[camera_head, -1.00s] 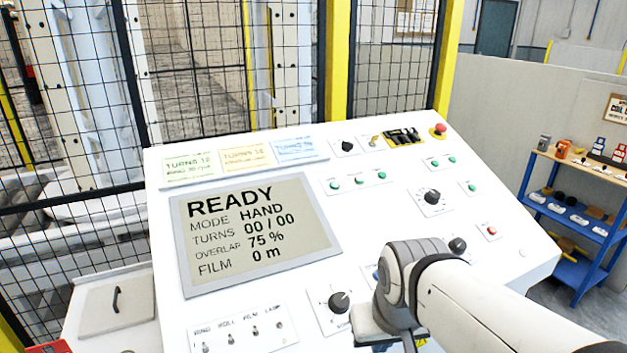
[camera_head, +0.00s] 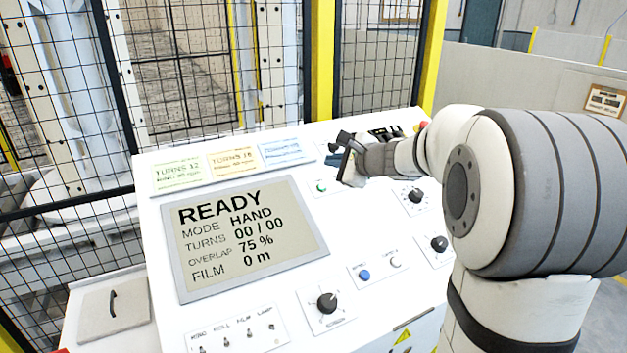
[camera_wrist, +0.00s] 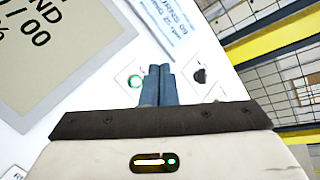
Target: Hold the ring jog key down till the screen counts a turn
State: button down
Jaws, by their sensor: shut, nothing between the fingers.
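The grey screen (camera_head: 250,238) reads READY, mode HAND, turns 00 / 00, overlap 75 %, film 0 m. My gripper (camera_wrist: 160,70) is shut and empty, with its two bluish fingers together. In the head view it hangs over the upper middle of the white panel, covering part of the row of green keys. I cannot read which key is the ring jog key, or tell whether the fingers touch the panel.
A black knob (camera_wrist: 199,76) is right of the fingertips in the wrist view. Paper notes (camera_head: 233,158) lie above the screen. A blue button (camera_head: 364,274), several knobs and toggle switches are lower on the panel. A mesh fence (camera_head: 180,60) stands behind.

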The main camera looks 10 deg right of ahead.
aim_at(322, 187)
jog(key=shift+w+d+r+m+t, duration=0.2)
jog(key=shift+w+d+m+t, duration=0.1)
jog(key=shift+w+d+m, duration=0.15)
jog(key=shift+a, duration=0.1)
jog(key=w+f+b, duration=0.1)
jog(key=f, duration=0.1)
jog(key=w+f+b, duration=0.1)
jog(key=f+b, duration=0.1)
jog(key=a+f+b, duration=0.1)
jog(key=f, duration=0.2)
jog(key=shift+w, duration=0.4)
jog(key=shift+w+f+b, duration=0.3)
jog(key=shift+f+b, duration=0.2)
jog(key=shift+b, duration=0.25)
jog(key=shift+f, duration=0.1)
dwell(0.9)
jog(key=shift+w+a+f+b, duration=0.1)
jog(key=shift+w+f+b, duration=0.2)
jog(key=shift+b, duration=0.35)
